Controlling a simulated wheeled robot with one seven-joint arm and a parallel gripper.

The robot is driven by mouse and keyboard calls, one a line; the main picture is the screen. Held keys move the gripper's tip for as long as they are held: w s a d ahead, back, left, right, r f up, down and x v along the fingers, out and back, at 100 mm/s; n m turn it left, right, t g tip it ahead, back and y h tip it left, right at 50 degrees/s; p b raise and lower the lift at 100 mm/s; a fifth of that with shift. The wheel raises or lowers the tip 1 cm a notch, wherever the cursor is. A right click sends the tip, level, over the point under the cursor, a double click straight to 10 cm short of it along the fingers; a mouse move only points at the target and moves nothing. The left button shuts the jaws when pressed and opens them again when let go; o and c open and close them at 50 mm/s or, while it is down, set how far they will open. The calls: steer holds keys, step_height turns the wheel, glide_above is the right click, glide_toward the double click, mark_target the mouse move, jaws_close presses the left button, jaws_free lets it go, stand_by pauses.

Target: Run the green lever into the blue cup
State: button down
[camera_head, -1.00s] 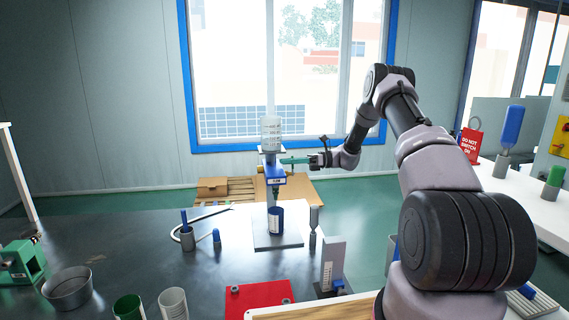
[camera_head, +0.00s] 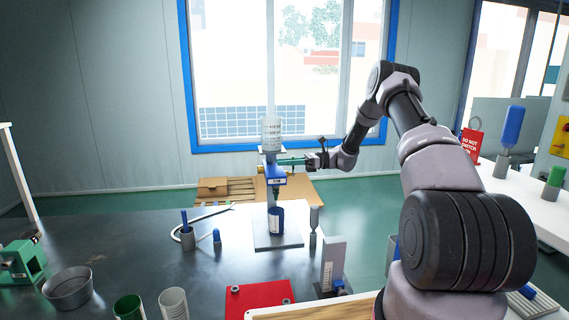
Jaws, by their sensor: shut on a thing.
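The green lever (camera_head: 292,161) sticks out to the right from the dispenser, just below its clear bottle (camera_head: 271,134). My gripper (camera_head: 311,160) reaches in from the right and is shut on the lever's outer end. The blue cup (camera_head: 276,220) stands upright on the grey base plate (camera_head: 264,241), under the dispenser's blue head (camera_head: 276,177) and its dark nozzle. The inside of the cup is too small to make out, and I cannot tell whether anything flows. The fingertips are small and dark at this distance.
A grey holder with a blue-handled tool (camera_head: 187,238) and a small blue-topped item (camera_head: 216,237) stand left of the base plate. A slim grey post (camera_head: 314,226) stands close on its right. A red plate (camera_head: 260,298) lies in front.

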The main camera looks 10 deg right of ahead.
steer(key=shift+s+n, duration=0.2)
steer(key=shift+n, duration=0.4)
steer(key=c, duration=0.8)
jaws_free()
steer(key=shift+d, duration=0.1)
steer(key=d, duration=1)
steer(key=shift+d, duration=0.35)
